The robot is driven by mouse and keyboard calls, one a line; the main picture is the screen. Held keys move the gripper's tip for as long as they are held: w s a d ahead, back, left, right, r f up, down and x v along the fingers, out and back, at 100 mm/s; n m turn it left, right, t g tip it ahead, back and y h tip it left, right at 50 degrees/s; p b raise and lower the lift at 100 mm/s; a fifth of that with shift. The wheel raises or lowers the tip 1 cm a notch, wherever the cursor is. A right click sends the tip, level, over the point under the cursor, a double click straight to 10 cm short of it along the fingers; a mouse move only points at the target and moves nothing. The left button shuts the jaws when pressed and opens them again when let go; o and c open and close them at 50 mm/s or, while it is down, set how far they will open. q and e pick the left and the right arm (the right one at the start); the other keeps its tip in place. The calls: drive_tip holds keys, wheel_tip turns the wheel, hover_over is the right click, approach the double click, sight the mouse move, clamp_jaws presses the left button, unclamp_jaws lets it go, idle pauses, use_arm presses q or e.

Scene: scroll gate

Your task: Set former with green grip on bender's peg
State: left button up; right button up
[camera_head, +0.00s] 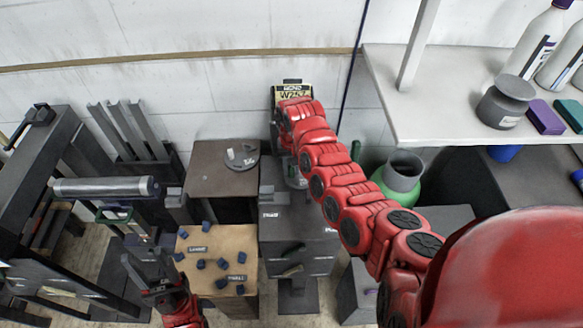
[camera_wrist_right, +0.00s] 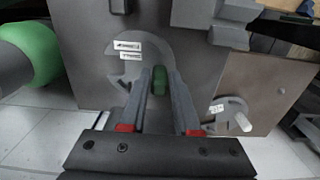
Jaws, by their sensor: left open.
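A grey round former (camera_wrist_right: 140,52) with a green grip (camera_wrist_right: 160,82) and two white labels lies at the bender's top in the right wrist view. My right gripper (camera_wrist_right: 163,75) has a finger on each side of the green grip. I cannot tell whether they press on it. In the head view the former's disc (camera_head: 296,176) is partly covered by my right arm. The bender's peg is not distinguishable. Another disc with a pale grip (camera_head: 241,156) lies on the brown table, also in the right wrist view (camera_wrist_right: 236,115). My left gripper (camera_head: 142,268) is open and low at the left.
A wooden-topped stand (camera_head: 217,245) with several blue pieces stands left of the grey cabinet (camera_head: 298,235). A metal cylinder (camera_head: 105,187) lies on the left rack. A white shelf (camera_head: 440,115) overhangs at right.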

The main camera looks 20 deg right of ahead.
drive_tip(key=o, duration=0.4)
drive_tip(key=shift+r, duration=0.1)
drive_tip(key=shift+r, duration=0.25)
wheel_tip(320, 180, up, 5)
drive_tip(key=shift+r+b, duration=0.15)
drive_tip(key=shift+b, duration=1.1)
wheel_tip(320, 180, up, 11)
drive_tip(key=shift+r+p, duration=0.2)
drive_tip(key=shift+p, duration=0.15)
drive_tip(key=shift+s, duration=0.1)
